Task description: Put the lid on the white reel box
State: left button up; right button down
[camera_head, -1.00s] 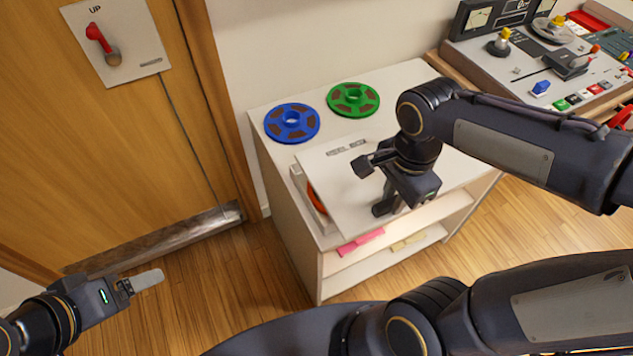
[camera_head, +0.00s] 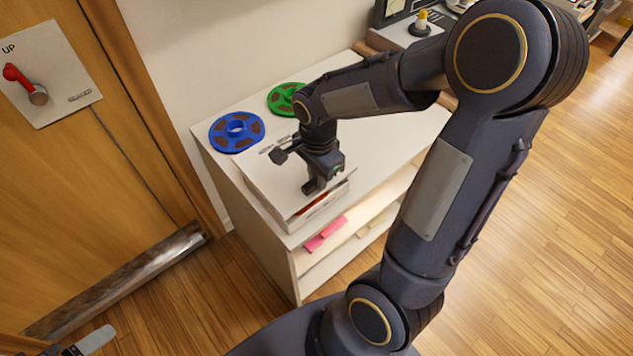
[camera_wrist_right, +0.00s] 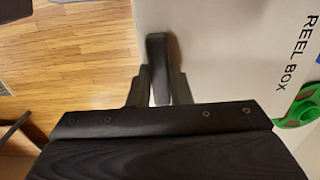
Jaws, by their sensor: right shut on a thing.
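The white lid (camera_head: 265,182), marked REEL BOX, lies over the white reel box (camera_head: 298,221) on the shelf unit's top. A gap with a bit of red reel shows under the lid's right front edge; whether the lid touches the box elsewhere I cannot tell. My right gripper (camera_head: 313,187) is shut on the lid's dark handle. In the right wrist view the fingers (camera_wrist_right: 158,88) close around that handle (camera_wrist_right: 157,52), with the lid (camera_wrist_right: 225,60) beyond. My left gripper (camera_head: 92,343) shows only partly at the bottom left, away from the box; its opening is unclear.
A blue reel (camera_head: 236,132) and a green reel (camera_head: 284,98) lie behind the box on the shelf unit (camera_head: 385,150). Pink items (camera_head: 326,235) sit on its lower shelf. A door with a red lever (camera_head: 18,76) stands at left. The unit's top is clear to the right.

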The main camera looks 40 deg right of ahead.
jog(key=shift+w+d+f, duration=0.25)
jog(key=shift+w+f, duration=0.15)
jog(key=shift+f, duration=0.15)
jog(key=shift+w+f, duration=0.15)
jog(key=shift+f, duration=1.55)
jog(key=shift+f+b, duration=0.1)
jog(key=shift+b, duration=0.2)
jog(key=shift+f+b, duration=0.5)
jog(key=shift+f, duration=0.05)
jog(key=c, duration=1.3)
grip_release()
jog(key=shift+c, duration=0.2)
jog(key=shift+r, duration=0.1)
